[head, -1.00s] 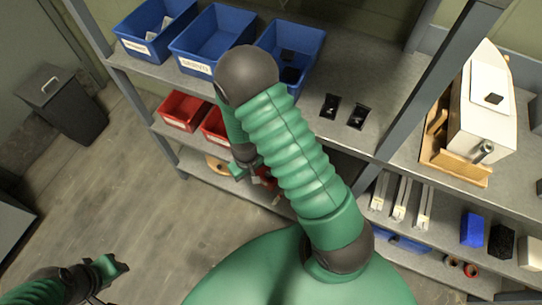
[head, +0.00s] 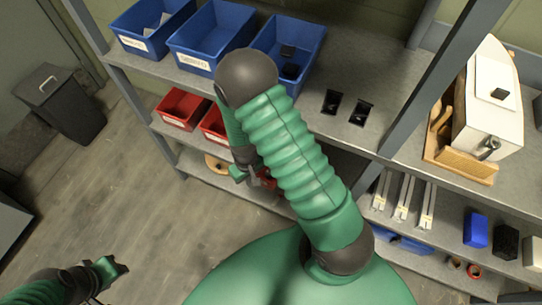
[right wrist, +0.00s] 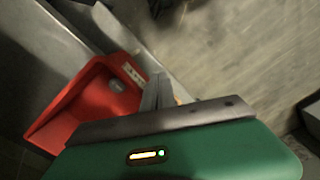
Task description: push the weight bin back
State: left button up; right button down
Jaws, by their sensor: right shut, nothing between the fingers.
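A red bin (right wrist: 88,98) is at the left in the right wrist view, with a pale label on its edge and a small round grey thing inside. I cannot read the label, so I cannot tell for sure that it is the weight bin. My right gripper (right wrist: 158,92) is shut and empty, its fingertips beside the bin's labelled end; contact is unclear. In the head view the right gripper (head: 264,178) is by the middle shelf, partly hidden by my own arm. Two red bins (head: 183,108) (head: 214,127) show there. My left gripper (head: 118,268) is low at the left, away from the shelves.
Blue bins (head: 143,28) (head: 208,38) (head: 290,45) stand on the top shelf, beside two small black parts (head: 345,107). A grey shelf post (head: 425,75) rises at the right.

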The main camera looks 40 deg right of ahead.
notch_tip(320, 180, down, 5)
jog(key=b, duration=0.3)
jog(key=shift+f+b, duration=0.2)
jog(key=shift+b, duration=0.1)
dwell(0.6)
jog(key=shift+r, duration=0.1)
jog(key=shift+r+p, duration=0.35)
jog(key=shift+p, duration=0.15)
jog(key=shift+d, duration=0.1)
